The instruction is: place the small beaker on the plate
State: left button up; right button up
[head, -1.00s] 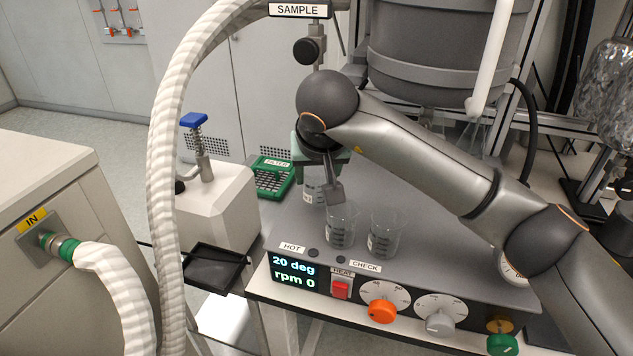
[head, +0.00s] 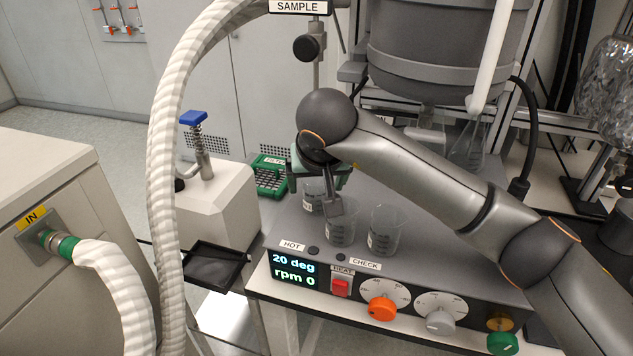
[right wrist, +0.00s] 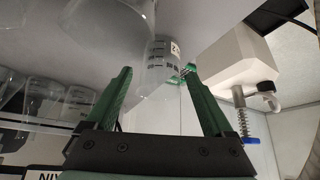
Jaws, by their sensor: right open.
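Several clear graduated beakers stand on the grey top of the heating plate (head: 290,228). One beaker (head: 313,197) is at the back left, partly hidden by my right gripper. A second beaker (head: 340,232) is in front of it, and a third beaker (head: 385,232) is to its right. I cannot tell which is the small one by size alone. My right gripper (head: 328,197) is over the back-left beakers. In the right wrist view its green fingers (right wrist: 158,72) are apart, with a beaker (right wrist: 160,60) showing beyond and between them. My left gripper is not seen.
A green rack (head: 270,178) labelled FILTER is behind the plate's left side. A white unit with a blue knob (head: 194,119) and a black tray (head: 213,268) are at the left. A pale hose (head: 165,170) hangs in front. Glass flasks (head: 470,145) stand at the back.

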jog(key=shift+s+r, duration=0.1)
jog(key=shift+r, duration=0.35)
jog(key=v, duration=1.1)
jog(key=shift+s, duration=0.15)
jog(key=shift+r, duration=0.1)
